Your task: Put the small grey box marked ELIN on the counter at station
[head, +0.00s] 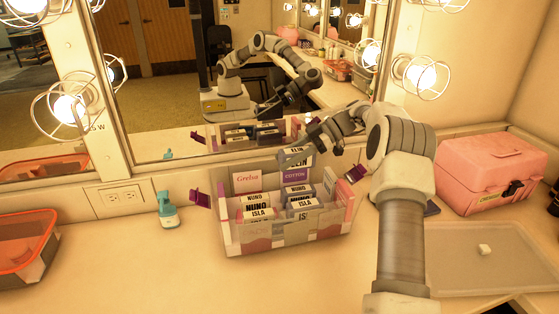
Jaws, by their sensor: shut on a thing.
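The small grey box marked ELIN (296,160) is in my gripper (306,147), at the back of a clear bin (290,240). Its label faces the camera, and its lower part is hidden behind other boxes, so I cannot tell whether it is clear of them. My gripper is shut on it, coming in from the right. The bin holds several other boxes marked Grelsa, COTTON, NUNO and ISLA. The counter (185,265) runs along below the mirror.
A teal bottle (168,210) and an orange-rimmed tub (25,240) stand left of the bin. A pink case (490,172) and a flat tray (485,275) are at right. The mirror (180,85) reflects my arm and the bin. Counter between tub and bin is mostly bare.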

